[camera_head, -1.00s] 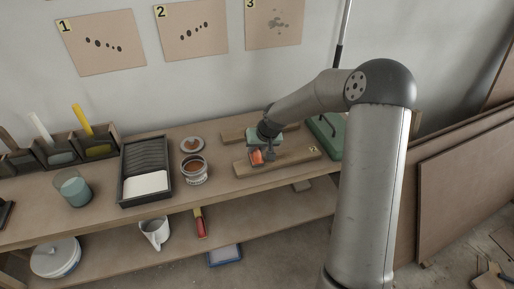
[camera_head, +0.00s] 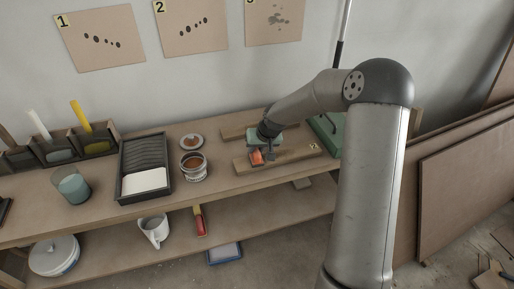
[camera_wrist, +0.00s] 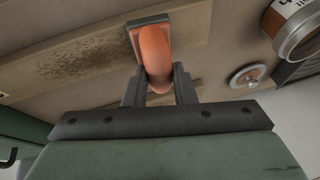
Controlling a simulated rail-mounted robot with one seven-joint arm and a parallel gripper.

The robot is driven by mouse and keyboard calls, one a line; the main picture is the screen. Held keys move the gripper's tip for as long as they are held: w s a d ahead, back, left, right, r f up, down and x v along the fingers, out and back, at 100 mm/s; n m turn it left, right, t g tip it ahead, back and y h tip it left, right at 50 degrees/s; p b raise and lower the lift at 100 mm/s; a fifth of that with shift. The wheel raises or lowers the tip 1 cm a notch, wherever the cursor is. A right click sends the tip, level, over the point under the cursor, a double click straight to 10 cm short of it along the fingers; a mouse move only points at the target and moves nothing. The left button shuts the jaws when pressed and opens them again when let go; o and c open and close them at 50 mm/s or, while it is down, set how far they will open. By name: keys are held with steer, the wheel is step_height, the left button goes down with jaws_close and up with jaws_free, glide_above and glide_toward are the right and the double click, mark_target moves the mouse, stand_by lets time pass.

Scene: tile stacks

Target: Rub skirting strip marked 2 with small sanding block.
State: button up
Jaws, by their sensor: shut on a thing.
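My gripper (camera_head: 263,156) is shut on the orange grip of the small sanding block (camera_head: 256,157). In the wrist view, my gripper (camera_wrist: 160,92) has one finger on each side of the orange block (camera_wrist: 155,52), which has a dark grey base. The block is over the front wooden strip, the skirting strip marked 2 (camera_head: 294,158), at its left part. The yellow tag with 2 is at the strip's right end. In the wrist view, the strip (camera_wrist: 190,32) bears a dark speckled rough patch beside the block. Whether the base touches the wood is hard to tell.
A second strip (camera_head: 232,133) lies behind. To the left stand an open tin of brown filler (camera_head: 193,172), its lid (camera_head: 191,142) and a paint tray (camera_head: 123,171). A green case (camera_head: 325,136) stands at the right. The bench front (camera_head: 100,219) is mostly clear.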

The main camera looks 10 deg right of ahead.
steer(key=shift+f, duration=0.25)
steer(key=shift+r, duration=0.1)
steer(key=shift+w+d+r+p, duration=0.15)
steer(key=shift+d+p, duration=0.45)
steer(key=shift+d, duration=0.9)
steer(key=shift+w+d+f+p, duration=0.2)
steer(key=shift+d+p, duration=0.15)
steer(key=shift+d, duration=1.6)
steer(key=shift+w+d+f+p, duration=0.15)
steer(key=shift+d+p, duration=0.2)
steer(key=shift+d, duration=1.55)
steer(key=shift+w+d+r, duration=0.15)
steer(key=shift+d, duration=1.55)
steer(key=shift+a+r, duration=0.1)
steer(key=shift+a, duration=1.8)
